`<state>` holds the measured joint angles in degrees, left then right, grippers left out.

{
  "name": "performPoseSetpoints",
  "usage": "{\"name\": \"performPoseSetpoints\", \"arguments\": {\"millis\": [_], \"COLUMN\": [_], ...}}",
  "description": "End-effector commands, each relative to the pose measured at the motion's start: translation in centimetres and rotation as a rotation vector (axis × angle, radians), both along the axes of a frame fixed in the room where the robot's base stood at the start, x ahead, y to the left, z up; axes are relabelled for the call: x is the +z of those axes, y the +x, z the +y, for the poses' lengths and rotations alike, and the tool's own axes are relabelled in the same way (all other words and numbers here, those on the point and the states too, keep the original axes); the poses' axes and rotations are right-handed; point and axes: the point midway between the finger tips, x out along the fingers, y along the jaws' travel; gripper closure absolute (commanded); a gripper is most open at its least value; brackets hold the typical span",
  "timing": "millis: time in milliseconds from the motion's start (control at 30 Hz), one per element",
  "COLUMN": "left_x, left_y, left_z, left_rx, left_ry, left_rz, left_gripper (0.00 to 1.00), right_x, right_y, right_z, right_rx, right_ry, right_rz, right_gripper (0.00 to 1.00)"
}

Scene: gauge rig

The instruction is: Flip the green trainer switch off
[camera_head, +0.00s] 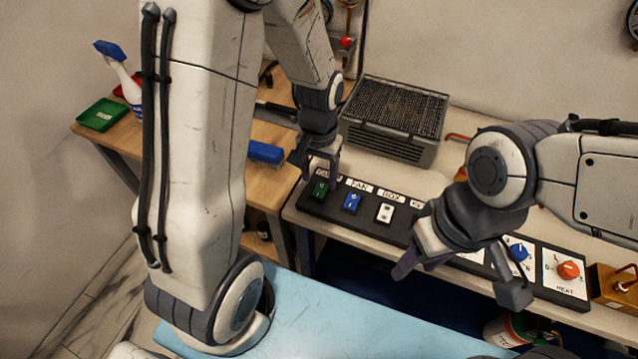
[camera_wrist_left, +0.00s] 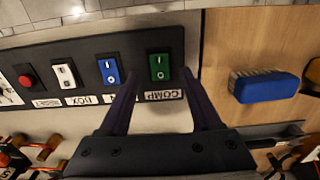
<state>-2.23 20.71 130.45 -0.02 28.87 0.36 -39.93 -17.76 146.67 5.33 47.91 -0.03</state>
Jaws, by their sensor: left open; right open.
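The green switch (camera_head: 320,189) is the leftmost rocker on the dark control panel (camera_head: 310,205). My right gripper (camera_head: 460,277) is open and empty in front of the panel's middle.
A blue rocker (camera_head: 353,202) and a white rocker (camera_head: 385,213) sit right of the green one. Knobs, one blue (camera_head: 519,252) and one orange (camera_head: 568,270), are further right. A grated box (camera_head: 395,115) stands behind. A blue brush (camera_head: 265,152) lies left.

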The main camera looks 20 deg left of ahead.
Motion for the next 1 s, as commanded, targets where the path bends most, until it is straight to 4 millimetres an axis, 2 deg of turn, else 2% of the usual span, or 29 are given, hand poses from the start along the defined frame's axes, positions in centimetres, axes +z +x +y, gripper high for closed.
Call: {"name": "performPoseSetpoints", "arguments": {"millis": [33,200,567,600,667,733,767,900,1000], "left_x": [-1.0,-2.8,-3.4,-3.4,-3.4,-3.4,-3.4,-3.3,-3.0], "left_y": [-0.2,-0.1,0.0,0.0,0.0,0.0,0.0,0.0,0.2], "left_z": [0.0,-0.1,-0.1,-0.1,-0.1,-0.1,-0.1,-0.1,-0.1], "left_rx": [0.000,-0.001,-0.001,-0.001,-0.001,-0.001,-0.001,-0.001,-0.001], "left_ry": [0.000,0.000,0.000,0.000,0.000,0.000,0.000,0.000,0.001], "left_rz": [0.006,0.003,-0.001,-0.001,-0.001,0.000,-0.001,0.004,0.037], "left_gripper": [0.35,0.35,0.35,0.43,0.66,0.92,1.00,1.00,1.00], "right_x": [-0.1,-0.1,-0.1,-0.1,-0.1,-0.1,-0.1,0.0,1.0], "right_y": [0.0,0.0,0.0,0.0,0.0,0.0,0.0,0.0,0.0], "right_z": [0.0,0.0,0.0,0.0,0.0,0.0,0.0,0.0,0.0], "right_rx": [0.000,0.000,0.000,0.000,0.000,0.000,0.000,0.000,0.000], "right_ry": [0.000,0.000,0.000,0.000,0.000,0.000,0.000,0.000,0.000], "right_rz": [0.000,0.000,0.000,0.000,0.000,0.000,0.000,0.000,0.000], "right_gripper": [0.50,0.50,0.50,0.50,0.50,0.50,0.50,0.50,0.50]}}
